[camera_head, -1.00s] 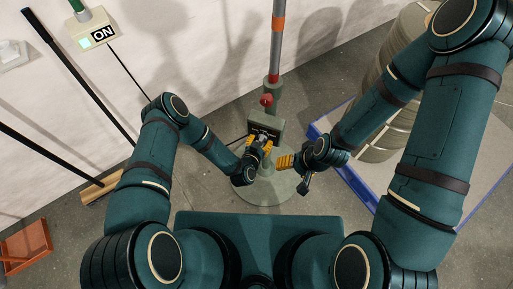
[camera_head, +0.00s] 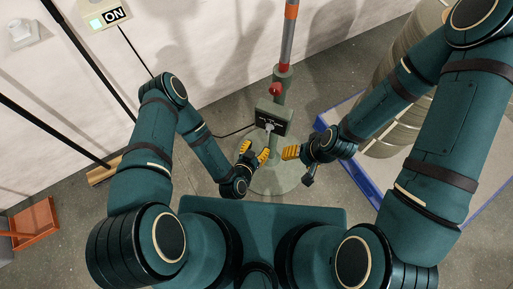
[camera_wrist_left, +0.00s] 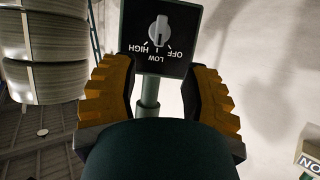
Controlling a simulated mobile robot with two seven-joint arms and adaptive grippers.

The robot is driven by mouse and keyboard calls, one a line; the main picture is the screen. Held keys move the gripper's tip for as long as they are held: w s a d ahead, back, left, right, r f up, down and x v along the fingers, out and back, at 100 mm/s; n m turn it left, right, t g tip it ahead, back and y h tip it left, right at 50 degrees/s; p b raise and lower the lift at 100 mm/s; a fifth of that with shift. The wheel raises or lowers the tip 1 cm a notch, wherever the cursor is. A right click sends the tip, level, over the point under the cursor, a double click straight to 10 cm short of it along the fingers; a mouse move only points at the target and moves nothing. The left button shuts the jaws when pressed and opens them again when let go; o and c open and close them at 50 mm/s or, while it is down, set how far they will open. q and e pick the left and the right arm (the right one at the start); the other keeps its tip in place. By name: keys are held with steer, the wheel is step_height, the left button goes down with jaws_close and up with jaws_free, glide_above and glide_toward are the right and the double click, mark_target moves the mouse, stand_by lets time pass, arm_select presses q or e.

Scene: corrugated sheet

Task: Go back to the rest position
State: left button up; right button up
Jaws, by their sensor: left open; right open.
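My left gripper (camera_head: 254,152) is open and empty, with its yellow fingers spread just in front of and below a dark control box on a post (camera_head: 272,117). In the left wrist view the box (camera_wrist_left: 180,52) shows a grey knob (camera_wrist_left: 159,30) and the words OFF, LOW and HIGH. The knob sits beyond the fingertips, and the open fingers (camera_wrist_left: 160,85) do not touch it. My right gripper (camera_head: 290,153) is to the right of the post, above the round base, with yellow fingers; it holds nothing that I can see.
The post stands on a round grey-green base (camera_head: 280,183). A blue-edged pallet (camera_head: 357,172) with large ribbed cylinders (camera_head: 385,135) is at the right. An ON sign box (camera_head: 104,14) hangs on the wall. Broom-like poles (camera_head: 75,40) lean at the left near a red-brown tray (camera_head: 34,224).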

stand_by(0.3)
arm_select(q)
steer(key=s+a+r+n+g, duration=0.2)
steer(key=s+a+r+g, duration=0.1)
steer(key=r+g, duration=0.2)
steer(key=s+a+r+n+g, duration=0.3)
steer(key=r+g, duration=0.3)
steer(key=r, duration=0.2)
steer(key=shift+s+a, duration=0.15)
steer(key=shift+s, duration=0.6)
